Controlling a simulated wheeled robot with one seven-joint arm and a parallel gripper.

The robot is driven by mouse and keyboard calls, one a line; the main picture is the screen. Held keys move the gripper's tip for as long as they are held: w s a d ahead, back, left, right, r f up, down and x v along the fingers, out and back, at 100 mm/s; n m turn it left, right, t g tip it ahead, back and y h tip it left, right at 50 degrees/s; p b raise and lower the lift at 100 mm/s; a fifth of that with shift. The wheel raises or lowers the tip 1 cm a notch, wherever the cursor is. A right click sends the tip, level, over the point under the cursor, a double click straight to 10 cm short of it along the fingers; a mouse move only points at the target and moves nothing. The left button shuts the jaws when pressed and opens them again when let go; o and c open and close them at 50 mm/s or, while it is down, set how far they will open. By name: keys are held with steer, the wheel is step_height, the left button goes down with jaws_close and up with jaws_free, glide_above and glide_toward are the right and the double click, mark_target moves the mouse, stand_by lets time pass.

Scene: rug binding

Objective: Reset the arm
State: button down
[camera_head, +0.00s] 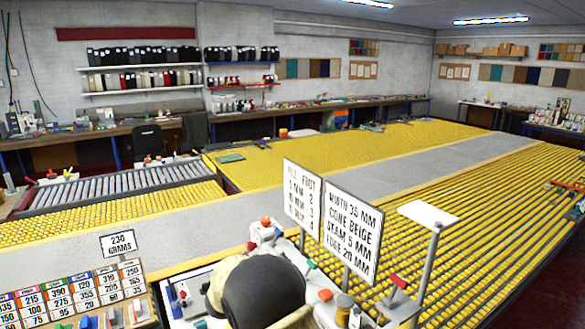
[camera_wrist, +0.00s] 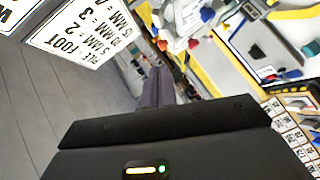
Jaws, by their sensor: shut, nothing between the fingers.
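My gripper (camera_wrist: 156,78) shows in the wrist view, with its dark fingers together and nothing between them. It points toward a cluttered bench area with white, red and blue items. The fingers appear clear of these items, but their exact height cannot be told. In the head view I cannot make out the fingertips. A large dark rounded shape at the bottom centre hides part of the bench there.
Two white sign boards, a settings sign (camera_head: 352,232) and a pile-foot sign (camera_head: 301,197), stand upright near the bench; the pile-foot sign also shows in the wrist view (camera_wrist: 85,28). A number chart (camera_head: 82,297) and grams sign (camera_head: 118,243) stand left. Yellow roller tables (camera_head: 330,150) stretch behind.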

steer(key=s+d+f+m+g+y+b, duration=0.2)
steer(key=s+d+m+g, duration=0.1)
steer(key=s+d, duration=0.3)
steer(key=s+d+f+m+g+y+b, duration=0.25)
steer(key=s+d, duration=0.25)
steer(key=d, duration=0.3)
steer(key=s+d+f+m+g+b, duration=0.1)
steer(key=s+d+f+m+g, duration=0.1)
steer(key=s+d, duration=0.2)
steer(key=s+d+f+m+g+h+b, duration=0.1)
steer(key=s+d, duration=0.3)
steer(key=s, duration=0.7)
steer(key=s+d+f+m+g+b, duration=0.1)
steer(key=s+d+f+m+g, duration=0.2)
steer(key=s, duration=0.5)
steer(key=shift+d+m+h, duration=0.35)
steer(key=shift+d, duration=0.35)
steer(key=shift+s+d, duration=0.1)
